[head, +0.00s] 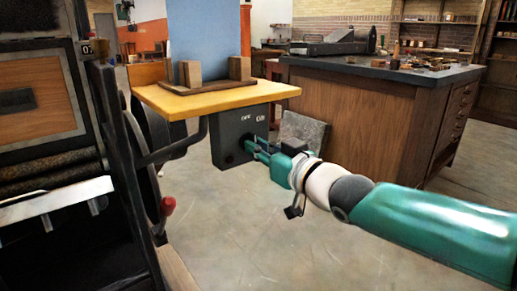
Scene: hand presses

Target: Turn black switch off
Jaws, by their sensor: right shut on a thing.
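A dark switch box (228,125) hangs under the yellow wooden shelf, with small white labels on its front that seem to read OFF and ON. My right gripper (253,147) is at the front of the box, in its lower right part. It is shut on the black switch, which is mostly hidden behind the fingers. I cannot tell from this view which way the switch points. My left gripper is not in view.
The yellow shelf (210,101) holds wooden blocks (239,68) and a blue panel (206,35). A press with a dark wheel and a red-knobbed lever (167,206) stands at the left. A wooden cabinet (360,115) stands behind my right arm. The floor below is clear.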

